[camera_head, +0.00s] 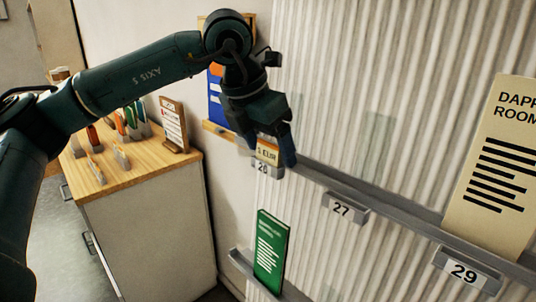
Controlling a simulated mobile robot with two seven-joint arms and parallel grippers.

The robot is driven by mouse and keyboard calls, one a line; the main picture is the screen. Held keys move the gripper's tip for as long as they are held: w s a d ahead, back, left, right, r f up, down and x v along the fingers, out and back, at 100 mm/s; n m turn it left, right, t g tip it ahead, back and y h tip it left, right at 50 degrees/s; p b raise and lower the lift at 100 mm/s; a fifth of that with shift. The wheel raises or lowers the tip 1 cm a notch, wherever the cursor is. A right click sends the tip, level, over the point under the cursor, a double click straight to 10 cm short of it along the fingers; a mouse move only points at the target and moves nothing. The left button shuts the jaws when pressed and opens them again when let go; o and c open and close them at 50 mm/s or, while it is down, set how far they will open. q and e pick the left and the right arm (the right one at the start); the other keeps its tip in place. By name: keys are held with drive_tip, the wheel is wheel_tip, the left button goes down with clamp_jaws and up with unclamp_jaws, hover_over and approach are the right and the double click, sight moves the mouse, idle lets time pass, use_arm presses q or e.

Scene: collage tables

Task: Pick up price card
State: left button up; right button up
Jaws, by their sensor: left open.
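A small cream price card (267,151) reading "1 EUR" stands on the grey wall rail above the label numbered about 26. My left gripper (268,160) points down right at the card, with one finger on each side of it. The fingers look apart, and the card shows between them. I cannot tell whether either finger touches the card. The gripper body hides the area above the card. My right gripper is not in view.
The grey rail (310,178) runs along the corrugated wall, with labels 27 (341,208) and 29 (463,272). A large cream sign (497,165) stands on it at right. A green booklet (271,250) stands on a lower rail. A wood-topped cabinet (140,170) holds small items at left.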

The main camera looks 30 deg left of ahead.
use_arm(q)
drive_tip(key=shift+c, duration=0.4)
drive_tip(key=c, duration=0.9)
drive_tip(key=shift+r, duration=0.1)
drive_tip(key=shift+c, duration=0.2)
